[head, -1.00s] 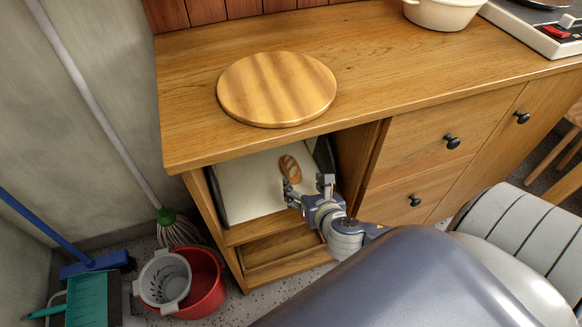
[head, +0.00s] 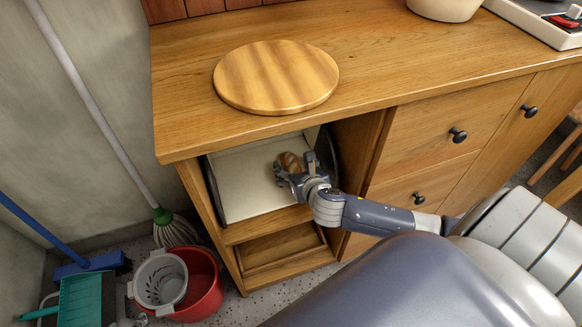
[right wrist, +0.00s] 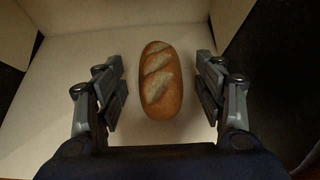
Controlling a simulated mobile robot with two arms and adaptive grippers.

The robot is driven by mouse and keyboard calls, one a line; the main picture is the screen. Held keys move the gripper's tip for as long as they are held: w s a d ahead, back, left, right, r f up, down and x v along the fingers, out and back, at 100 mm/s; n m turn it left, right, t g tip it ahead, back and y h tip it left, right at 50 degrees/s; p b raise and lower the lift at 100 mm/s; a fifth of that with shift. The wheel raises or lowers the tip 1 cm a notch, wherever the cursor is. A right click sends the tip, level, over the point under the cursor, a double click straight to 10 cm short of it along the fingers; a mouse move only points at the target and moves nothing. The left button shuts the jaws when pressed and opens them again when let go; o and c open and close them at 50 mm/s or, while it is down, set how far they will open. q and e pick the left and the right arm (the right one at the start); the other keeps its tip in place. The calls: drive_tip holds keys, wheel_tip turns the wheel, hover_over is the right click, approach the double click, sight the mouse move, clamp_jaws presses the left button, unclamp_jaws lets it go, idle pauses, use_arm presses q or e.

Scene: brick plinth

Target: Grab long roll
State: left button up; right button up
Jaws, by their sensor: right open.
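The long roll (right wrist: 160,85) is a brown loaf with pale slashes on top. It lies on the white floor (right wrist: 60,75) of the open box in the cabinet. In the head view the roll (head: 289,161) shows partly behind my right gripper (head: 294,172). My right gripper is open, and in the right wrist view its fingers (right wrist: 160,92) stand on either side of the roll with a gap on each side. My left gripper is not in view.
The box's side wall and the cabinet frame (head: 355,165) stand close to the right of my right gripper. The countertop above holds a round wooden board (head: 277,77). A red bucket (head: 203,283) stands on the floor at the left.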

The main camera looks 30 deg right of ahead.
drive_tip(key=shift+w+d+f, duration=0.15)
drive_tip(key=shift+w+f, duration=0.25)
drive_tip(key=shift+w, duration=0.2)
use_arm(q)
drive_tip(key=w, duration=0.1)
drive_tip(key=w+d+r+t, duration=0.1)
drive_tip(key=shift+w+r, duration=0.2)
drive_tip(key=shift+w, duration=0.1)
use_arm(e)
drive_tip(key=c, duration=1)
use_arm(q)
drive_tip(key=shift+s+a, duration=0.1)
use_arm(e)
drive_tip(key=shift+r, duration=0.1)
